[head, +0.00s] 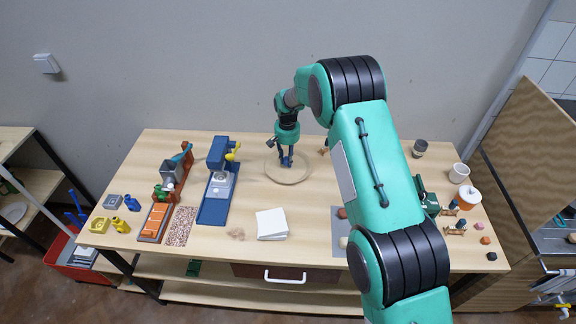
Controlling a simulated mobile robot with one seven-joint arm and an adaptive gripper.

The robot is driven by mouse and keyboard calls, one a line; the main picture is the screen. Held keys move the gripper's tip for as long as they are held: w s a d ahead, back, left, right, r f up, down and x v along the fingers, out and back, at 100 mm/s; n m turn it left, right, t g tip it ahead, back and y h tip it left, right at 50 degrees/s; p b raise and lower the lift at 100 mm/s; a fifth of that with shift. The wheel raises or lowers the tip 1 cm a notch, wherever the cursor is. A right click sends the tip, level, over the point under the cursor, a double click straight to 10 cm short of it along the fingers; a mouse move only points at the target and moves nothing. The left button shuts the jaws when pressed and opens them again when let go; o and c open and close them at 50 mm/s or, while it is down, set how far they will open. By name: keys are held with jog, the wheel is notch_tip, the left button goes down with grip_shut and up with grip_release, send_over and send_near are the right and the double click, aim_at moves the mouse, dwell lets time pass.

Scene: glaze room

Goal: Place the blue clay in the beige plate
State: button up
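A round beige plate (296,182) lies flat on the wooden table towards the back, a little right of the table's middle. My gripper (286,161) points down over the plate's upper part, with its fingers at or just above the surface. A small dark blue patch shows at the fingertips. It is too small to tell whether it is the blue clay or part of the fingers, or whether the fingers are closed on it. I cannot make out a separate lump of blue clay elsewhere on the table.
A blue press (213,207) and an orange-and-brown machine (155,223) stand to the left. A white paper stack (271,223) lies in front of the plate. Cups, an orange-and-white jar (467,198) and small lumps stand at the right. My arm hides part of the right side.

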jog(key=shift+f, duration=0.6)
jog(key=o, duration=1.3)
jog(key=shift+r, duration=0.1)
notch_tip(320, 180, up, 12)
jog(key=shift+f, duration=0.1)
dwell(0.5)
